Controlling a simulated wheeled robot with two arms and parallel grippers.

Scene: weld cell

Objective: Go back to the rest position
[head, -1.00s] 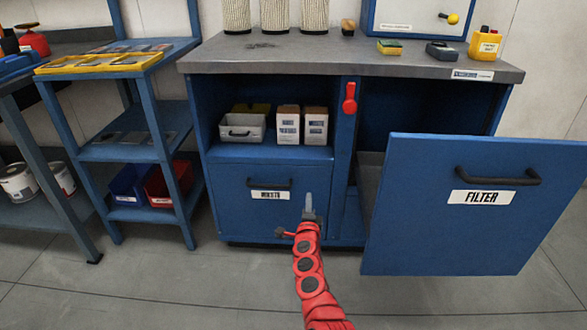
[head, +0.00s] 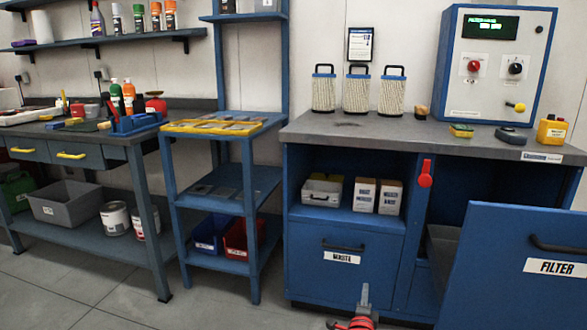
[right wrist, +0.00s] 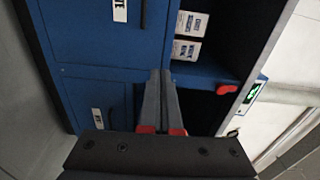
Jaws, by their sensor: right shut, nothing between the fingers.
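My right gripper (head: 364,296) shows at the bottom of the head view, in front of the cabinet (head: 300,245) and below its WASTE drawer (head: 345,262). In the right wrist view its two fingers (right wrist: 161,80) lie together with nothing between them, pointing toward the blue cabinet front. It appears apart from the cabinet. My left gripper is not in view.
A red lever (head: 425,173) hangs on the cabinet front. Several filters stand on the worktop (head: 330,135). A blue shelf rack (head: 240,192) and a workbench (head: 110,240) stand left. Open floor (head: 215,300) lies in front.

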